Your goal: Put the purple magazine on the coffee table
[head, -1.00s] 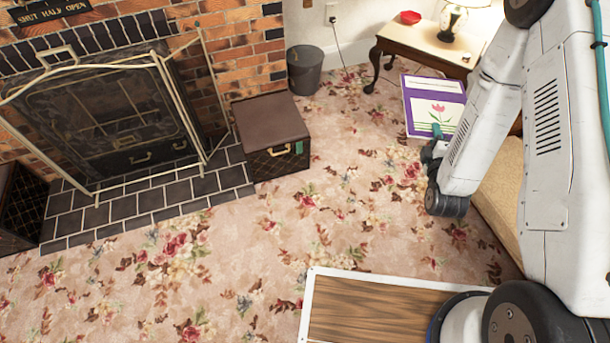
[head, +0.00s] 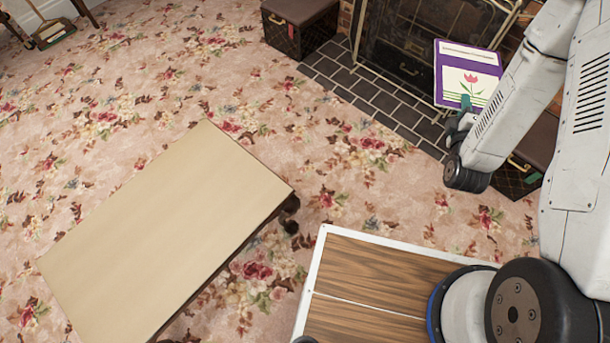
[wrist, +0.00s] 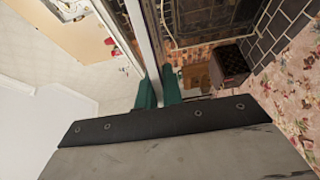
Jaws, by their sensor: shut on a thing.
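The purple magazine (head: 468,76), with a white panel and a pink flower on its cover, is held upright in the head view at the upper right. My gripper (head: 465,104) has green fingertips shut on its lower edge. In the wrist view the green fingers (wrist: 159,88) pinch the magazine (wrist: 146,42), which shows nearly edge-on as a thin strip. The coffee table (head: 165,228) is low with a bare tan top and stands at the lower left of the head view. The magazine is well apart from it, up and to the right in the picture.
A brick fireplace with a metal screen (head: 418,40) and dark tiled hearth (head: 375,100) is behind the magazine. A brown trunk (head: 300,25) stands left of the hearth, another (head: 530,150) at right. Floral carpet (head: 335,165) between hearth and table is clear.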

